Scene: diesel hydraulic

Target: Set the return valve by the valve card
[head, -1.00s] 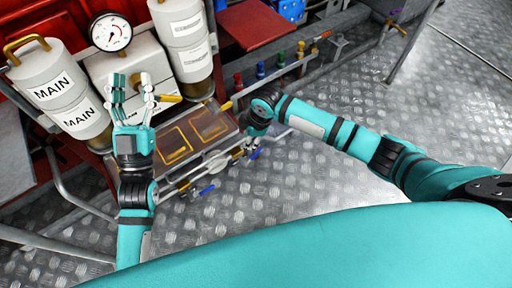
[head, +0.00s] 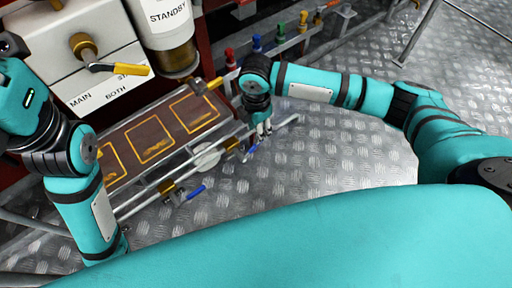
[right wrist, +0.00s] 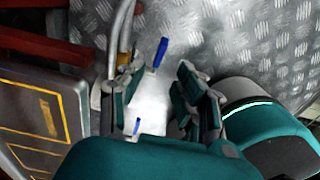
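A blue-handled valve (head: 250,153) sits on the pipe at the tray's front right; a second blue handle (head: 195,193) is lower left. I cannot tell which is the return valve. My right gripper (head: 264,130) points down beside the right handle. In the right wrist view its fingers (right wrist: 155,105) are apart, with a blue handle (right wrist: 160,52) beyond them and apparently nothing held. My left gripper (head: 12,60) is at the left edge, its fingers mostly out of view. A selector valve (head: 118,69) has a yellow-tipped handle pointing right, above MAIN and BOTH labels. I cannot make out a valve card.
A brown tray (head: 125,133) with yellow-outlined rectangles lies behind the pipes. A STANDBY canister (head: 168,40) stands above it. Red, blue, green and yellow fittings (head: 255,43) line a rail at the back. The patterned metal floor (head: 330,160) is open at right.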

